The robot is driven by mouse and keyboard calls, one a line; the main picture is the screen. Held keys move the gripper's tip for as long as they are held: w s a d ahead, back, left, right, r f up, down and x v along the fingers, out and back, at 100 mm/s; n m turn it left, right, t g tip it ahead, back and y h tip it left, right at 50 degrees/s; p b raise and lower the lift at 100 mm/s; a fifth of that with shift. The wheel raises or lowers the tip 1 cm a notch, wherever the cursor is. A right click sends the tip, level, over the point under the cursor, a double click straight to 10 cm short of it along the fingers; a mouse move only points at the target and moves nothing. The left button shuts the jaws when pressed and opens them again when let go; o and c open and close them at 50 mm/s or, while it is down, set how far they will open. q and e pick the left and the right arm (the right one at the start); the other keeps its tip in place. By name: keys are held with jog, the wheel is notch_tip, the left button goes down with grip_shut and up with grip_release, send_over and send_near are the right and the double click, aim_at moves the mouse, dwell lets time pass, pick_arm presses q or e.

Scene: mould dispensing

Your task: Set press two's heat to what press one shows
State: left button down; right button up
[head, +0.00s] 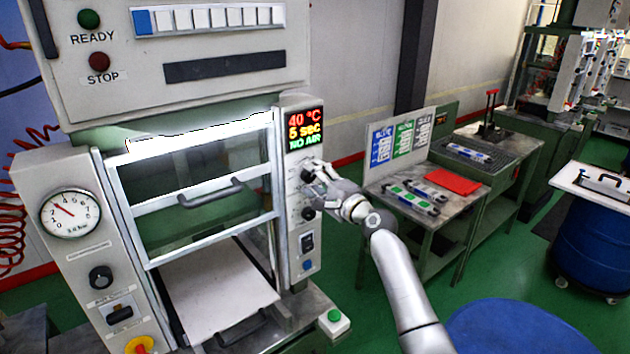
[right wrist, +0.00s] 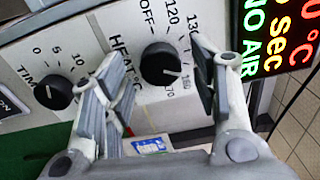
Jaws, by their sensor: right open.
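The press in front of me carries a display (head: 305,130) reading 40 °C, 5 sec and NO AIR. Below it is the black heat knob (head: 307,176), partly hidden by my right gripper (head: 315,178). In the right wrist view the heat knob (right wrist: 160,64) sits on a white panel marked HEAT, with OFF, 120, 130, 160 and 170 legible around it. My right gripper (right wrist: 160,75) is open, its fingers on either side of the knob; contact cannot be told. The knob's exact setting is unclear. Which press this is cannot be told. My left gripper is out of view.
The timer knob (right wrist: 52,90) is beside the heat knob. A pressure gauge (head: 70,213) is on the left column. A side table (head: 410,212) with small trays and a red cloth stands right. A blue drum (head: 592,235) is farther right, with green floor between.

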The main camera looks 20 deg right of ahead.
jog(key=shift+s, duration=0.1)
jog(key=v, duration=1.2)
